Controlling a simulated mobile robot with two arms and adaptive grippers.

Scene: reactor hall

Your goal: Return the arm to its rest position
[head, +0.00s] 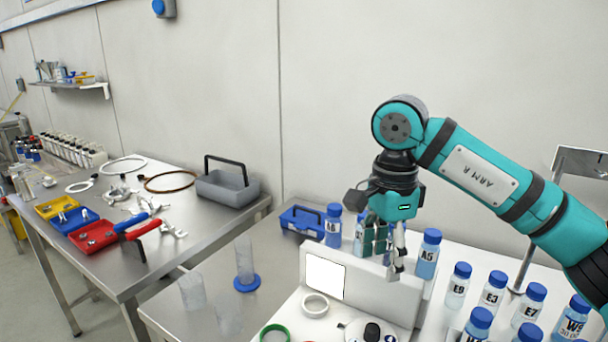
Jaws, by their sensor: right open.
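My right arm (487,177), teal and marked "ARM R", comes in from the right edge and bends down at its elbow. My right gripper (385,250) points down, open, with nothing seen between its fingers. In the picture it overlaps the top of a white instrument (384,294) and hides part of the blue-capped bottles behind it. I cannot tell whether the fingers touch the instrument. My left gripper is not in view.
Several blue-capped bottles (428,255) stand close around the gripper and to its right. A metal stand (525,262) rises at the right. Clear cylinders (244,262) stand left of the instrument. A side table (160,215) holds trays and tools.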

